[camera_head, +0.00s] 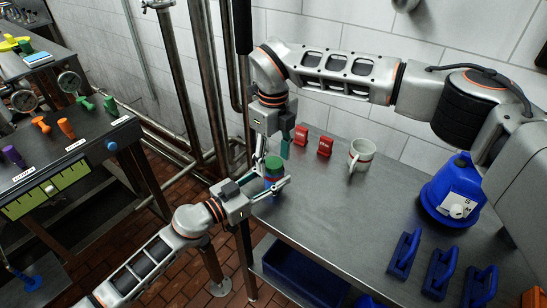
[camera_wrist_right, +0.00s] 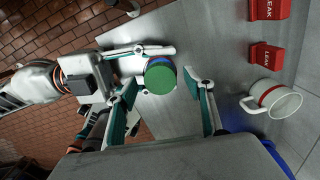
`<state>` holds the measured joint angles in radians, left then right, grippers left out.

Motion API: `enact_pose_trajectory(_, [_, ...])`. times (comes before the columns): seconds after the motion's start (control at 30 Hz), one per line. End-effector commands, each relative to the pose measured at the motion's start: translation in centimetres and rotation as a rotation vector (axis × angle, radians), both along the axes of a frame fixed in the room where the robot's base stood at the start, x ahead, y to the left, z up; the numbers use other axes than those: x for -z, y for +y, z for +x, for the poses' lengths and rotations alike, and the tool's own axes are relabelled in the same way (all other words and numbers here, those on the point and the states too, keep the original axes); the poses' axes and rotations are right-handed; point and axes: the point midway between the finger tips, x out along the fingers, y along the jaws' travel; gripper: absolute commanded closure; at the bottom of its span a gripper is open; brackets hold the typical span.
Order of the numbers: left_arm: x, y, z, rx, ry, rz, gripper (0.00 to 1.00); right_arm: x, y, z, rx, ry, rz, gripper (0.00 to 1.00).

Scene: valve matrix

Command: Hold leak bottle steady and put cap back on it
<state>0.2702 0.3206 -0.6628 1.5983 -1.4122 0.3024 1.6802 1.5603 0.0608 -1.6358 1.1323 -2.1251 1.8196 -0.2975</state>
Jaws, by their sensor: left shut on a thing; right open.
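The leak bottle (camera_head: 272,185), with a bluish body, is at the left edge of the steel table. Its green cap (camera_head: 274,162) sits on top of it; in the right wrist view the round green cap (camera_wrist_right: 160,79) shows from above with a blue rim below. I cannot tell whether it is seated. My left gripper (camera_head: 273,180) comes in from the left and is shut around the bottle. My right gripper (camera_head: 271,152) is above, open and pointing down; in the wrist view its fingers (camera_wrist_right: 165,88) stand on either side of the cap, with gaps. Most of the bottle's body is hidden.
The steel table (camera_head: 340,210) is clear in its middle. Two red LEAK blocks (camera_head: 301,135) and a white mug (camera_head: 361,155) with a red band stand behind. A blue container (camera_head: 454,190) and several blue handled pieces (camera_head: 405,252) are at the right. Pipes (camera_head: 190,90) rise at left.

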Motion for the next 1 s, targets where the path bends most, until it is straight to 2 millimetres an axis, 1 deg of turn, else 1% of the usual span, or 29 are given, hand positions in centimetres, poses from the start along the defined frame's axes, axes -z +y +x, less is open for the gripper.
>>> enact_pose_trajectory(0.13, [0.0, 0.0, 0.0, 0.0, 0.0, 0.0, 1.0, -0.8, 0.0, 0.1, 0.0, -0.001, 0.0, 0.48])
enact_pose_trajectory(0.23, [0.0, 0.0, 0.0, 0.0, 0.0, 0.0, 1.0, -2.1, 0.0, 0.1, 0.001, -0.004, -0.001, 0.48])
enact_pose_trajectory(0.5, [0.0, 0.0, 0.0, 0.0, 0.0, 0.0, 1.0, -7.7, 0.0, 0.1, 0.001, -0.005, -0.001, 0.48])
enact_pose_trajectory(0.6, [0.0, 0.0, 0.0, 0.0, 0.0, 0.0, 1.0, -9.4, 0.0, 0.0, 0.0, -0.004, -0.001, 0.48])
enact_pose_trajectory(0.7, [0.0, 0.0, 0.0, 0.0, 0.0, 0.0, 1.0, -10.7, 0.0, 0.1, 0.001, -0.004, -0.001, 0.48])
enact_pose_trajectory(0.83, [0.0, 0.0, 0.0, 0.0, 0.0, 0.0, 1.0, -11.7, 0.0, 0.0, 0.0, -0.001, -0.001, 0.48])
enact_pose_trajectory(1.0, [0.0, 0.0, 0.0, 0.0, 0.0, 0.0, 1.0, -12.0, 0.0, 0.0, -0.001, 0.0, 0.0, 0.48])
